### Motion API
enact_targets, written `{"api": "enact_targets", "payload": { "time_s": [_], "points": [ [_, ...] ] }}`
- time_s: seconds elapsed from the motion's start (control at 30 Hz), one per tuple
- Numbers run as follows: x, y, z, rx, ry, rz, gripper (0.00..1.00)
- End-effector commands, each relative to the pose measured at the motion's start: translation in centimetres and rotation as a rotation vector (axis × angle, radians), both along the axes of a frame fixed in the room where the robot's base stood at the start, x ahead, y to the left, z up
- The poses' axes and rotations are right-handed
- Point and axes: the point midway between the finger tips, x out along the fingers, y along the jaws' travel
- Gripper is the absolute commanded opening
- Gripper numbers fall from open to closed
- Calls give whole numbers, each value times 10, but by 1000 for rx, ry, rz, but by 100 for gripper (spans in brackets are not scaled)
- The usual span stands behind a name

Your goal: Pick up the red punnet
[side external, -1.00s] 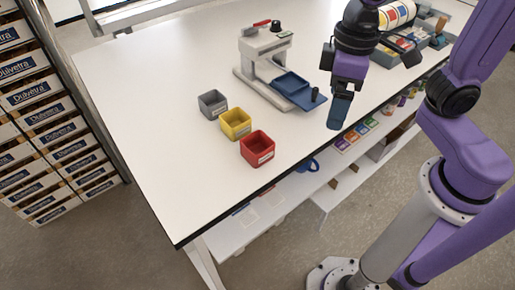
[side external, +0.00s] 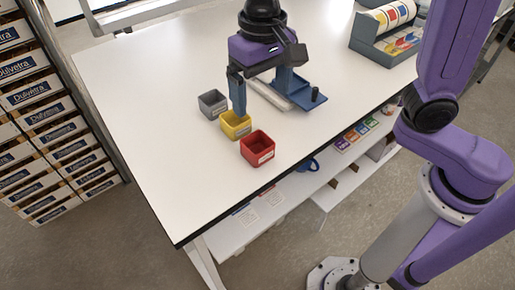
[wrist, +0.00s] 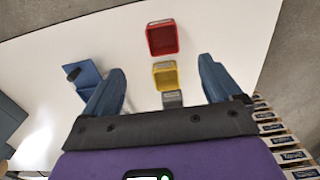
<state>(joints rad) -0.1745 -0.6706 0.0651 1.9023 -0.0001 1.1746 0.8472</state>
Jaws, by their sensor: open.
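The red punnet (side external: 257,149) is a small square open box with a pale label, on the white table near its front edge. It also shows in the wrist view (wrist: 163,38), at the top middle, beyond the fingertips. My gripper (side external: 240,105) is open and empty, above the table by the yellow punnet (side external: 236,125). In the wrist view my gripper (wrist: 160,75) has its two blue fingers wide apart, with the yellow punnet (wrist: 165,75) and part of the grey punnet (wrist: 172,99) seen between them. The red punnet is apart from my fingers.
The grey punnet (side external: 212,103) stands behind the yellow one, in a row with the red. A device with a blue tray (side external: 299,92) stands right of the row, partly hidden by my gripper. A grey-green holder (side external: 385,42) is at the back right. The table's left front is clear.

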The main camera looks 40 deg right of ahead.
Motion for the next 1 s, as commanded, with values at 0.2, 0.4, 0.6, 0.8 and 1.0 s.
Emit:
{"api": "enact_targets", "payload": {
  "time_s": [0.2,0.4,0.6,0.8,1.0],
  "points": [
    [-1,-1,-43,-4,4,1,92],
    [-1,-1,-77,-3,3,2,92],
    [0,0,-93,0,0,2,92],
    [-1,2,-111,-3,3,4,92],
    [-1,4,-137,-3,2,2,92]
  ]
}}
